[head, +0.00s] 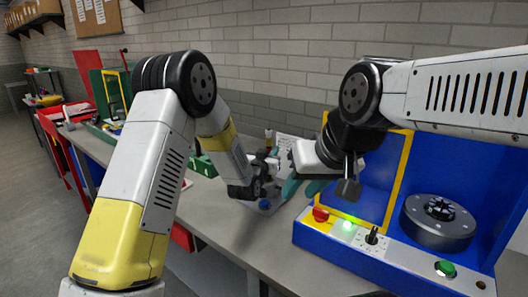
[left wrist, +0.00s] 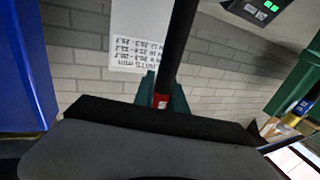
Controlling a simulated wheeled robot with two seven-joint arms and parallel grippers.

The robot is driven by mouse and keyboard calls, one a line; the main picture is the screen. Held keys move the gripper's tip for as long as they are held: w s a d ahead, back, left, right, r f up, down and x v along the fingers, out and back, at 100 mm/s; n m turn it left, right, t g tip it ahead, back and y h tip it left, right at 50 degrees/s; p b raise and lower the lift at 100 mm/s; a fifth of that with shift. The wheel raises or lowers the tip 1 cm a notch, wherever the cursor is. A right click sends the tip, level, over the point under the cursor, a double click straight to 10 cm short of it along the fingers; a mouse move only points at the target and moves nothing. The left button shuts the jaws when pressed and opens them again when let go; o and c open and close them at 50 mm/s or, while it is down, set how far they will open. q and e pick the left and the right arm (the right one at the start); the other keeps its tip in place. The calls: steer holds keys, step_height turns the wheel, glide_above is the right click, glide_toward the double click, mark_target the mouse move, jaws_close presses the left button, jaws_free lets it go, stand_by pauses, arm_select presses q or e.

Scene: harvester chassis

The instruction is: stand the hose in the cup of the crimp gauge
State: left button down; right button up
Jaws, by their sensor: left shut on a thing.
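In the left wrist view, a dark hose (left wrist: 178,40) runs from the top edge down to my left gripper (left wrist: 160,92), which is shut on it. A small red patch shows between the teal fingers. In the head view, my left gripper (head: 273,162) is above the bench, near the wall; the hose is hard to make out there. A dark device with green lit digits (left wrist: 266,9), perhaps the crimp gauge, is at the top right of the wrist view. Its cup is not clear to see. My right gripper (head: 348,190) hangs before the blue station, its jaw gap unclear.
The blue station (head: 330,238) with a yellow frame, buttons and a round grey fixture (head: 438,222) stands at the right. The grey bench (head: 225,225) runs along the brick wall.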

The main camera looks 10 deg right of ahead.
arm_select(q)
steer(key=c, duration=1.3)
jaws_free()
steer(key=shift+s, duration=0.1)
steer(key=v, duration=0.7)
steer(key=shift+s+a, duration=0.2)
steer(key=shift+s, duration=0.05)
steer(key=shift+r, duration=0.1)
